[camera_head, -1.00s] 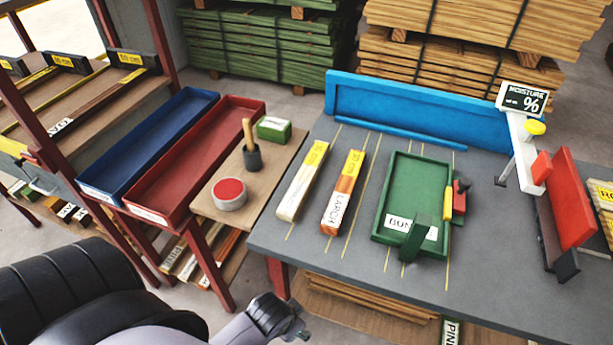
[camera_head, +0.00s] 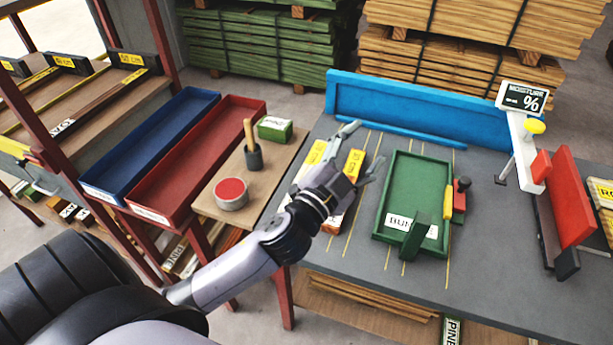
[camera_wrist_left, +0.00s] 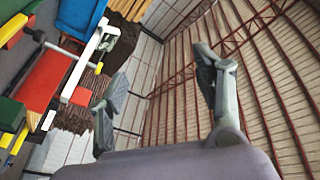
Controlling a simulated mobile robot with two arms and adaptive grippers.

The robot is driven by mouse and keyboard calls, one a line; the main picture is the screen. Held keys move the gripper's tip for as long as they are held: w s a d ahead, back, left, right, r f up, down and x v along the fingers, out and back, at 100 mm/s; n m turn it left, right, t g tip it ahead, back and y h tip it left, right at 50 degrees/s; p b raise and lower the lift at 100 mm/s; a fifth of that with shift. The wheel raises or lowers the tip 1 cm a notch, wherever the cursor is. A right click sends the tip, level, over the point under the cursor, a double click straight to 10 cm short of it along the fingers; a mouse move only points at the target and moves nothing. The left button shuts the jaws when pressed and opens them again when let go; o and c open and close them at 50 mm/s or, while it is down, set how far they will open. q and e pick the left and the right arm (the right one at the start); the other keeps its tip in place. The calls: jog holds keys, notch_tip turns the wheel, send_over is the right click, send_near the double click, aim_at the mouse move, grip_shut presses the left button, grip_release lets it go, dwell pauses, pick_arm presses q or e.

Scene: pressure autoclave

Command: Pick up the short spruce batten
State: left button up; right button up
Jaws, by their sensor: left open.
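Two short battens lie side by side on the grey bench. The left one, a pale batten (camera_head: 314,153) with a yellow end, has no readable species name, so I cannot confirm it is spruce. The right one is an orange-brown batten (camera_head: 353,163), labelled LARCH in the earlier head view. My left gripper (camera_head: 363,147) is open above the battens, its wrist and hand covering much of both. In the left wrist view its two fingers (camera_wrist_left: 160,75) are spread with nothing between them. My right gripper is not in view.
A green tray (camera_head: 447,165) stands right of the battens. A blue fence (camera_head: 420,105) runs along the back. A moisture meter (camera_head: 522,98) and red block (camera_head: 568,200) stand at right. Red (camera_head: 255,103) and blue (camera_head: 205,100) trays and a round tin (camera_head: 230,195) are at left.

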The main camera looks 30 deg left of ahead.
pick_arm(q)
jog(key=d+r+m+g+h, duration=0.2)
jog(key=d+r+m+h, duration=0.65)
jog(key=m+h, duration=0.3)
jog(key=m+g+y, duration=1.3)
jog(key=y, duration=0.1)
send_near(306, 171)
jog(key=shift+w+d+f+n+g+p, duration=0.1)
jog(key=shift+w+f+n+g+p, duration=0.1)
jog(key=shift+f+p, duration=0.4)
jog(key=shift+w+d+f+n+g+p, duration=0.1)
jog(key=shift+w+f+p, duration=0.2)
jog(key=shift+p, duration=0.35)
jog(key=shift+w+f, duration=0.1)
jog(key=shift+f, duration=0.55)
jog(key=p+x, duration=0.1)
jog(key=x, duration=0.3)
jog(key=shift+p, duration=0.35)
jog(key=shift+w+a+f, duration=0.1)
jog(key=shift+w+f, duration=0.05)
jog(key=shift+f, duration=0.45)
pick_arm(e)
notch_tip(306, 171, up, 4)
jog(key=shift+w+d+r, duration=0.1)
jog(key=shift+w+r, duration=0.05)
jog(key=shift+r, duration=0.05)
